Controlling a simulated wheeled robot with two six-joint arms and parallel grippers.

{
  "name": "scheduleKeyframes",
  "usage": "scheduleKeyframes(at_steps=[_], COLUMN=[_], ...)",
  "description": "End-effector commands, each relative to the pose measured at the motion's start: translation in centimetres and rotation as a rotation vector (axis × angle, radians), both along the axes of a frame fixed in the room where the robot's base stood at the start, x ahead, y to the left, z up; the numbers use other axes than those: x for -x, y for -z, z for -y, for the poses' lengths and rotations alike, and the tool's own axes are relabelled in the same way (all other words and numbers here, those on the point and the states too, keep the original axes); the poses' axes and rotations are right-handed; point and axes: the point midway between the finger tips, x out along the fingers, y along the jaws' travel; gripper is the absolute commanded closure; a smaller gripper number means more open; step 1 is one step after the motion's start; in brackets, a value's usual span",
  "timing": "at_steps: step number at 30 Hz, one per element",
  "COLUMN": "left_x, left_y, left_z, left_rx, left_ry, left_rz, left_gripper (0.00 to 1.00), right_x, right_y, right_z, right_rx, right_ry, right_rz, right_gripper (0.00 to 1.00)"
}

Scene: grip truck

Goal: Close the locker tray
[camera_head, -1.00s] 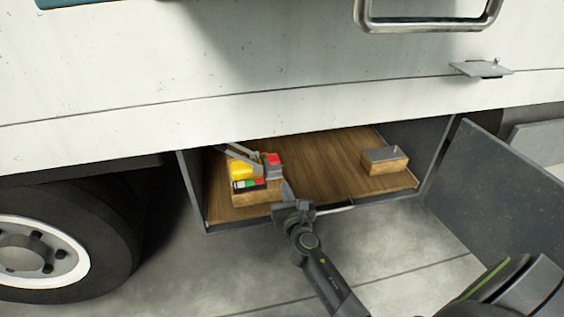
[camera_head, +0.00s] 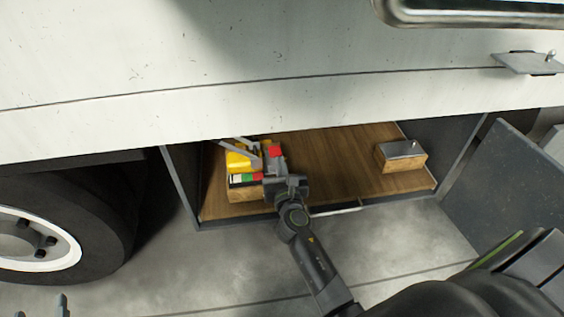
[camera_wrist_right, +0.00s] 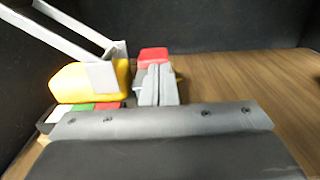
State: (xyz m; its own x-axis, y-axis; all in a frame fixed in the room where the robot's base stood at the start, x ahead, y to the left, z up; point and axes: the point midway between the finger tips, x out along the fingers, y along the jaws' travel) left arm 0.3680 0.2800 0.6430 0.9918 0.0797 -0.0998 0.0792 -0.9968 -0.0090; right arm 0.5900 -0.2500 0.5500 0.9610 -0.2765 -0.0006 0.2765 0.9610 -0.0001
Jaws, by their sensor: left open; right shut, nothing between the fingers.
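The locker tray (camera_head: 335,170) has a brown wooden floor and lies in the dark open locker low on the truck's side. A light bar (camera_head: 338,212) runs along part of its front edge. My right gripper (camera_head: 272,160) reaches over that edge and is shut and empty, close beside a wooden crate of tools; I cannot tell whether it touches them. Its closed fingers also show in the right wrist view (camera_wrist_right: 157,86), in front of a red item. My left gripper (camera_head: 38,307) shows only its parted fingertips at the bottom left, empty and far from the locker.
The crate (camera_head: 243,195) holds yellow, red and green items. A wooden box (camera_head: 402,160) with a grey top stands at the tray's right. A grey door panel (camera_head: 510,185) stands open at the right. A wheel (camera_head: 60,225) is at the left. Bare pavement lies in front.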

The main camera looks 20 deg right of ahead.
Motion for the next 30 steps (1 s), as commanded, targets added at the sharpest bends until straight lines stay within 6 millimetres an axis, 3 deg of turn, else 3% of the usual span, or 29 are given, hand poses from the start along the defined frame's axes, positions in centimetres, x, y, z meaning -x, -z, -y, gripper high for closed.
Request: scheduleKeyframes(at_steps=[8, 19, 30], left_x=[0.0, -0.4, -0.4], left_y=[0.0, -2.2, -2.3], left_z=[0.0, 0.0, 0.0], left_rx=[-0.001, -0.030, -0.031], left_ry=[0.000, -0.001, -0.002], left_rz=[0.001, 0.119, 0.125], left_gripper=[0.46, 0.46, 0.46], right_x=[-0.1, -4.4, -4.7], right_y=[0.0, 0.0, -0.3], right_z=[0.0, 1.2, 1.4], right_rx=[0.000, 0.001, 0.003], right_ry=[0.000, -0.002, 0.001], right_rz=[0.000, 0.001, 0.005], right_gripper=[1.00, 1.00, 1.00])
